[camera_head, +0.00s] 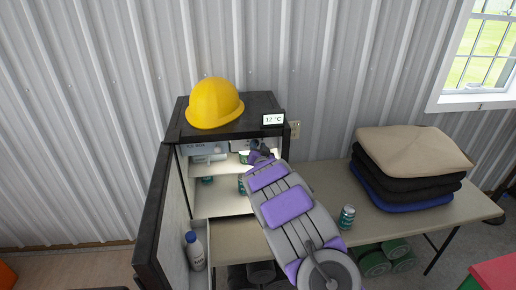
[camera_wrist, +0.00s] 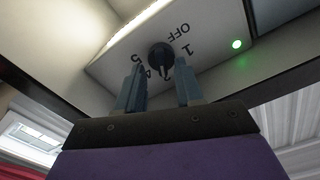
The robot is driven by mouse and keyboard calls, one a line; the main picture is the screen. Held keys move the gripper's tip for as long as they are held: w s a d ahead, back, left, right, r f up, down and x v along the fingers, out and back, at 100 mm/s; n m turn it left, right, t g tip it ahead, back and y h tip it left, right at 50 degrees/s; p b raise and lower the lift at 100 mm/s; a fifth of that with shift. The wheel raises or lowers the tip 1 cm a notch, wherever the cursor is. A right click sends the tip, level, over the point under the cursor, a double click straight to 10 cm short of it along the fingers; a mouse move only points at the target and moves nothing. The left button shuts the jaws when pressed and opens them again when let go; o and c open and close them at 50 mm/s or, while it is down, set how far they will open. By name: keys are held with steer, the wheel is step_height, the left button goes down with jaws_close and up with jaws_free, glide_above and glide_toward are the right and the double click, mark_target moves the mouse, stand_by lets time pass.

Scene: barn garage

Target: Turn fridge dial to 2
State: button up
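The fridge (camera_head: 165,215) stands with its door open to the left. In the wrist view its dial (camera_wrist: 160,54) is a dark round knob on a pale sloped panel (camera_wrist: 115,65). OFF, 1, 4 and 5 are readable around it. The marks below the knob are partly hidden or too small, and I cannot tell its exact setting. My gripper (camera_wrist: 159,68) is open, with one finger on each side just below the dial and a gap between them. It also shows reaching into the fridge's upper right (camera_head: 259,150), where the dial is hidden. The display (camera_head: 273,119) reads 12 °C.
A yellow hard hat (camera_head: 214,103) sits on the fridge. A bottle (camera_head: 195,250) stands in the door, and cans are on the shelves. To the right, a table (camera_head: 320,180) holds a can (camera_head: 347,217) and folded cloths (camera_head: 408,170). A green light (camera_wrist: 236,44) glows beside the dial.

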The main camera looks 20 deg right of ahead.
steer(key=shift+a, duration=0.2)
steer(key=shift+d, duration=0.1)
jaws_close()
steer(key=shift+n, duration=0.3)
steer(key=shift+w+a+n+b, duration=0.1)
steer(key=shift+a+n+b, duration=0.1)
steer(key=shift+n+b, duration=1.4)
steer(key=shift+a+n+b, duration=0.2)
steer(key=shift+n+b, duration=0.55)
steer(key=shift+n, duration=1.65)
jaws_free()
